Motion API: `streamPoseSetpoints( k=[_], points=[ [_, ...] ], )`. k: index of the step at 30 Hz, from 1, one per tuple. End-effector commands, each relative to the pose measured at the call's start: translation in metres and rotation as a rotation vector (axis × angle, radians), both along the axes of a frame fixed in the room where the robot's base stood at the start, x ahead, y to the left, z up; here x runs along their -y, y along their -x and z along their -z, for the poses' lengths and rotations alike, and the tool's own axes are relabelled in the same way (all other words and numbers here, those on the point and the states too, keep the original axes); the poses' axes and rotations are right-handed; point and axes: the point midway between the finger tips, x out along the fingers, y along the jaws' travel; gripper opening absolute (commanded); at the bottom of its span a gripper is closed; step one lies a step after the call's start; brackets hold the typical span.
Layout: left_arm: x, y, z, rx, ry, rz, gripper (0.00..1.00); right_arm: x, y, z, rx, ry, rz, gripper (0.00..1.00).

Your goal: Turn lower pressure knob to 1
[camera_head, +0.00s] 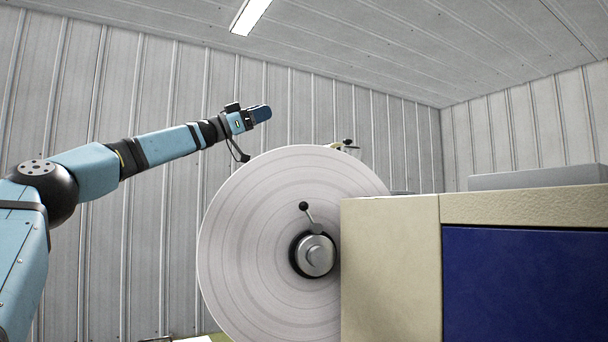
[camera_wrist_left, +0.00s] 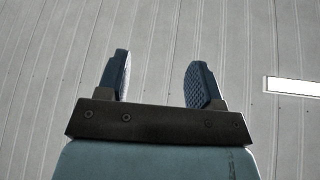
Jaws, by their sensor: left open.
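My left gripper (camera_head: 260,114) is raised in the air at the end of my left arm, above and left of the big white roll. In the left wrist view the same gripper (camera_wrist_left: 158,82) is open and empty, with its two dark textured fingers apart and only wall or ceiling panels behind them. The lower pressure knob cannot be made out in either view. A black-tipped lever (camera_head: 304,207) stands on the metal hub (camera_head: 314,256) of the roll. A small dark knob-like part (camera_head: 348,143) shows just above the roll's top edge. My right gripper is not in view.
The large white roll (camera_head: 250,230) fills the middle. A beige and blue machine cabinet (camera_head: 390,270) stands to its right, partly in front of the roll. A grey box-like top (camera_head: 540,177) shows behind the cabinet. The air around my left gripper is clear.

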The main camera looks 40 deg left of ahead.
Motion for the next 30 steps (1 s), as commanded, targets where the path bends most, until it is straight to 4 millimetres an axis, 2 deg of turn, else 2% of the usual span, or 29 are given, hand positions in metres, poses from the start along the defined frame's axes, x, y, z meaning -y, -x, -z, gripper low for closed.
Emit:
streamPoseSetpoints(
  k=[3, 6, 9, 12, 16, 19, 30],
  points=[
    [0.016, -0.001, 0.039, -0.246, -0.142, 0.166, 0.60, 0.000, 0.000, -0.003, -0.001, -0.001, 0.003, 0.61],
    [0.020, 0.004, 0.073, -0.487, -0.213, 0.251, 0.60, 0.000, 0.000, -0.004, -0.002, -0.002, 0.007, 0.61],
    [0.017, 0.012, 0.099, -0.689, -0.242, 0.289, 0.60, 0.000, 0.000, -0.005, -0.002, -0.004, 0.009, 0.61],
    [0.014, 0.018, 0.114, -0.817, -0.253, 0.302, 0.60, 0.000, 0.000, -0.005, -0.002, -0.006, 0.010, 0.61],
    [0.016, 0.019, 0.122, -0.873, -0.256, 0.307, 0.60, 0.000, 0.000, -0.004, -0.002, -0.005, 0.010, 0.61],
    [0.024, 0.012, 0.127, -0.874, -0.256, 0.309, 0.60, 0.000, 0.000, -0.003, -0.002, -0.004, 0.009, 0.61],
    [0.076, -0.036, 0.155, -0.871, -0.256, 0.310, 0.60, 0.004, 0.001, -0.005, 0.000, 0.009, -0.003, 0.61]
  ],
)
